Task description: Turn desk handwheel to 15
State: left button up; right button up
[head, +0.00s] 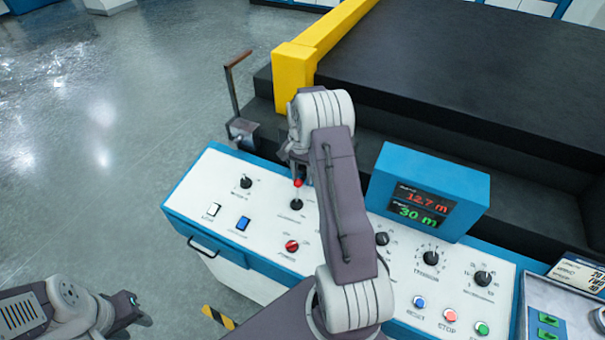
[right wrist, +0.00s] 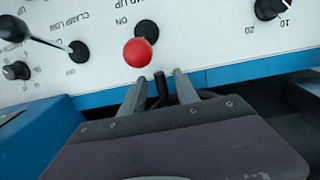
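I cannot make out a clear handwheel on the desk; several black dials show. One dial (head: 246,182) is at the desk's left; in the right wrist view a black dial (right wrist: 268,8) has 10 and 20 beside it. A scaled dial (head: 430,257) sits below the display, and another (head: 482,278) is to its right. My right gripper (head: 298,160) is above the desk's back edge, behind a red-tipped lever (head: 297,190). In the wrist view its fingers (right wrist: 157,85) are apart, with a dark rod between them. My left gripper (head: 138,310) is left of the desk; its fingers are unclear.
The red ball (right wrist: 137,53) is just ahead of my right fingers. A chrome lever (right wrist: 62,46) stands beside it. The blue display box (head: 440,185) reads 12.7 m and 30 m. A yellow bar (head: 295,70) and black machine bed (head: 430,60) lie behind the desk.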

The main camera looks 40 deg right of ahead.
grip_shut()
jog(key=shift+f+t+b, duration=0.2)
jog(key=shift+t+b, duration=0.2)
jog(key=shift+b, duration=0.15)
jog(key=t+y+b, duration=0.1)
jog(key=b, duration=0.3)
jog(key=w+f+t+y+b, duration=0.1)
jog(key=t+b, duration=0.1)
jog(key=b, duration=0.2)
jog(key=t+y+b, duration=0.1)
jog(key=t+b, duration=0.1)
jog(key=b, duration=0.1)
jog(key=shift+w+a+f+b, duration=0.15)
jog(key=shift+a+f+b, duration=0.1)
jog(key=shift+b, duration=0.15)
jog(key=shift+a+r+b, duration=0.1)
jog(key=shift+r+b, duration=0.1)
jog(key=shift+b, duration=0.55)
jog(key=shift+w+r+t, duration=0.1)
jog(key=shift+t, duration=0.2)
